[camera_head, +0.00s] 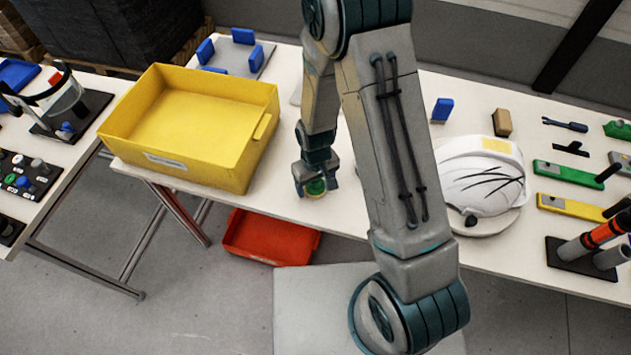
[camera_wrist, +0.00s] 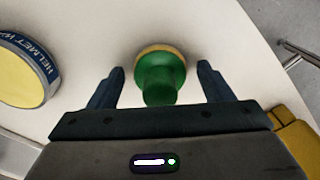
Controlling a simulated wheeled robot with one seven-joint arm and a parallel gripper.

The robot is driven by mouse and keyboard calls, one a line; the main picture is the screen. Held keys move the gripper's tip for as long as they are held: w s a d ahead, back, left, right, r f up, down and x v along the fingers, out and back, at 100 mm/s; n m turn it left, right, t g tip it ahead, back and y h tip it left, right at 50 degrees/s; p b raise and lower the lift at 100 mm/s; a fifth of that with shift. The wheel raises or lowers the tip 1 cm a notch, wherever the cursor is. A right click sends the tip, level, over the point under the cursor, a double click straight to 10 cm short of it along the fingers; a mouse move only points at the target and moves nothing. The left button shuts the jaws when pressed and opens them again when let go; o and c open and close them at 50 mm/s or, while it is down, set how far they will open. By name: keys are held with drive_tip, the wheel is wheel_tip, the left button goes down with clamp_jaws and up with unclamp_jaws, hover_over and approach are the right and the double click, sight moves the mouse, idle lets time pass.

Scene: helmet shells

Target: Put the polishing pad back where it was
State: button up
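The polishing pad has a green knob handle and a yellowish pad; it sits on the white table, seen in the wrist view (camera_wrist: 161,78) and, small, in the head view (camera_head: 315,187). My gripper (camera_head: 314,178) is low at the table's front edge, over the pad. In the wrist view my gripper (camera_wrist: 160,70) is open. Its two dark fingers stand on either side of the green handle with a gap on each side. The white helmet shell (camera_head: 483,178), with black marks and a yellow patch, stands right of my arm.
A large yellow bin (camera_head: 165,160) stands close to the left of my gripper. A round "HELMET W..." tin (camera_wrist: 25,75) lies left in the wrist view. A red bin (camera_head: 270,240) is on the floor under the table edge. Tools, including a green one (camera_head: 567,172), lie right of the helmet.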

wheel_tip(320, 180, up, 13)
drive_tip(key=b, duration=0.1)
drive_tip(key=s+d+r+m+t, duration=0.1)
drive_tip(key=s+d+r+m, duration=0.1)
drive_tip(key=s+d+r, duration=0.4)
drive_tip(key=s+d+r+m+t, duration=0.2)
drive_tip(key=s+d+r, duration=0.4)
drive_tip(key=r, duration=0.5)
drive_tip(key=shift+s+m+t, duration=0.3)
drive_tip(key=shift+m, duration=0.2)
